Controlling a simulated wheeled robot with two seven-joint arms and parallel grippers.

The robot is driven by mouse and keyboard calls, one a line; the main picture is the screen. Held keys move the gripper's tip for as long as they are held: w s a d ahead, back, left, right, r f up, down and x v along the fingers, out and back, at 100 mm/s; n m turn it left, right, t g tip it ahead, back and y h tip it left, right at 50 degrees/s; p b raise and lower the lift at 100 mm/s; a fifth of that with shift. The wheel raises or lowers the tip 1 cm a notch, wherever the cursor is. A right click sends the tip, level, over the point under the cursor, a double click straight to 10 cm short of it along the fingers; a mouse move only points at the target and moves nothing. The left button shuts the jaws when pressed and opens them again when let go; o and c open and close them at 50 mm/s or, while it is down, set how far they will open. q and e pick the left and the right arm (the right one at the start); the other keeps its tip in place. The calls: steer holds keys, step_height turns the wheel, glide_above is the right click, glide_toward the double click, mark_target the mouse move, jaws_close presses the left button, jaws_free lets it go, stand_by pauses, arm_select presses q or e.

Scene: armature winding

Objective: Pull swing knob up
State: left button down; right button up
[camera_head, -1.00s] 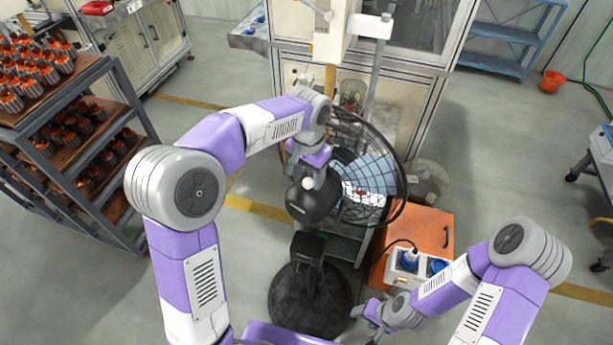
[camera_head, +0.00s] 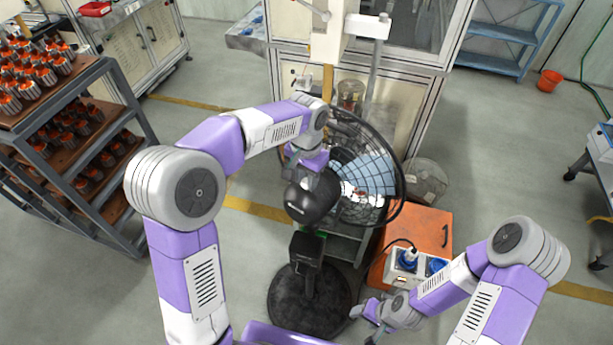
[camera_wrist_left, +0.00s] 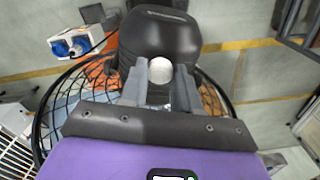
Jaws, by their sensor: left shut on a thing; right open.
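A black pedestal fan stands in the middle of the head view, with a rounded motor housing (camera_head: 312,203) and a wire cage (camera_head: 385,215). The white, round swing knob (camera_wrist_left: 161,71) shows on top of the housing in the left wrist view. My left gripper (camera_wrist_left: 160,76) has its fingers on either side of the knob and is shut on it. In the head view my left gripper (camera_head: 312,178) is at the top of the housing and hides the knob. My right gripper (camera_head: 370,311) is open and empty, low beside the fan's base.
An orange cabinet (camera_head: 428,232) with a white socket box (camera_head: 402,262) with blue sockets stands right of the fan. The round black base (camera_head: 309,300) rests on the floor. A rack of parts (camera_head: 75,160) is at left and a machine stands behind the fan.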

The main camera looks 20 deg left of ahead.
arm_select(q)
steer(key=shift+r+p, duration=0.5)
steer(key=c, duration=0.8)
jaws_free()
steer(key=shift+f, duration=0.1)
step_height(320, 180, up, 8)
steer(key=shift+f, duration=0.15)
